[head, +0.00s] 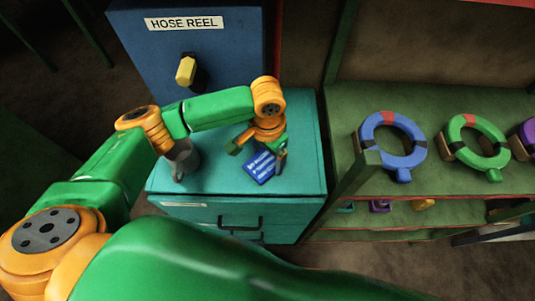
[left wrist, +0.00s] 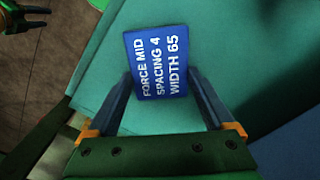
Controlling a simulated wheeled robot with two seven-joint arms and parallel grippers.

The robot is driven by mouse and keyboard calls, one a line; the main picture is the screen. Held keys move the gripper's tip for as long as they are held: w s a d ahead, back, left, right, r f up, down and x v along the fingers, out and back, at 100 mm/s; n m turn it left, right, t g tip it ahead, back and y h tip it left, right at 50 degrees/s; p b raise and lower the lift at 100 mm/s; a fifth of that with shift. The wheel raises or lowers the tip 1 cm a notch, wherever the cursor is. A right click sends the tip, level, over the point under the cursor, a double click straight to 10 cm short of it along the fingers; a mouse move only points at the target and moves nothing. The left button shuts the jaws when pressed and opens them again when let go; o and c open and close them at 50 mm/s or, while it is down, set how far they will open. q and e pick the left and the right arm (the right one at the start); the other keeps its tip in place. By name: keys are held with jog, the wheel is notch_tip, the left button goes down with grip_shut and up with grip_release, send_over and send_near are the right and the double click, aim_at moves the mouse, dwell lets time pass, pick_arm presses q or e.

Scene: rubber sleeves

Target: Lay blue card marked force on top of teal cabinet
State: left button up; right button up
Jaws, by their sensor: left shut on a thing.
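The blue card (head: 260,167) with white text is over the top of the teal cabinet (head: 305,150). In the left wrist view the card (left wrist: 157,62) reads "FORCE MID, SPACING 4, WIDTH 65". My left gripper (head: 263,156) is shut on the card's side edges, with one dark finger on each side; it also shows in the left wrist view (left wrist: 159,75). The card is close to the cabinet top, but I cannot tell whether it touches. An orange and green part at the top left of the wrist view looks like my right gripper (left wrist: 24,14), cut off by the edge.
A grey mug (head: 184,160) stands on the cabinet's left side, partly behind my arm. A blue box labelled "HOSE REEL" (head: 187,22) rises behind. A green shelf (head: 355,105) on the right holds blue (head: 368,135) and green ring-shaped items (head: 455,135). The cabinet's right side is clear.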

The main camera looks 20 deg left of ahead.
aim_at(267, 161)
pick_arm(q)
jog(key=o, duration=1.1)
jog(key=shift+f, duration=0.1)
notch_tip(267, 161, up, 12)
jog(key=shift+r, duration=0.25)
